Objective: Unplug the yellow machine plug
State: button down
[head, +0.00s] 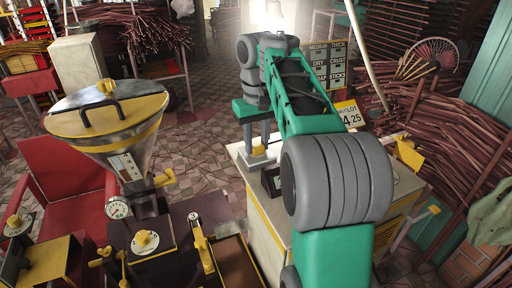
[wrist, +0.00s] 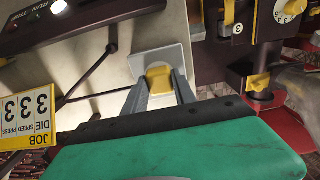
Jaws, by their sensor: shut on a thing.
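The yellow plug (wrist: 159,78) sits at a light grey socket block (wrist: 174,55) on the pale top of a cabinet. My gripper (wrist: 162,88) is shut on the plug, with one grey finger on each side of it. In the head view the plug (head: 258,151) shows below the fingertips of my gripper (head: 258,145), close above the grey block. The fingers hide part of the plug, and I cannot tell how deep it sits in the socket.
A hopper machine (head: 115,125) with a gauge and yellow knobs stands at left. A yellow-edged cabinet (head: 262,222) carries the socket. A dark control box (wrist: 75,22) and a job number card (wrist: 28,118) are near the gripper. Stick bundles (head: 440,130) line the right.

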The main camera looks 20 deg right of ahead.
aim_at(257, 143)
jog(key=shift+r, duration=0.1)
dwell(0.4)
jog(key=shift+r+p, duration=2.95)
jog(key=shift+p, duration=0.1)
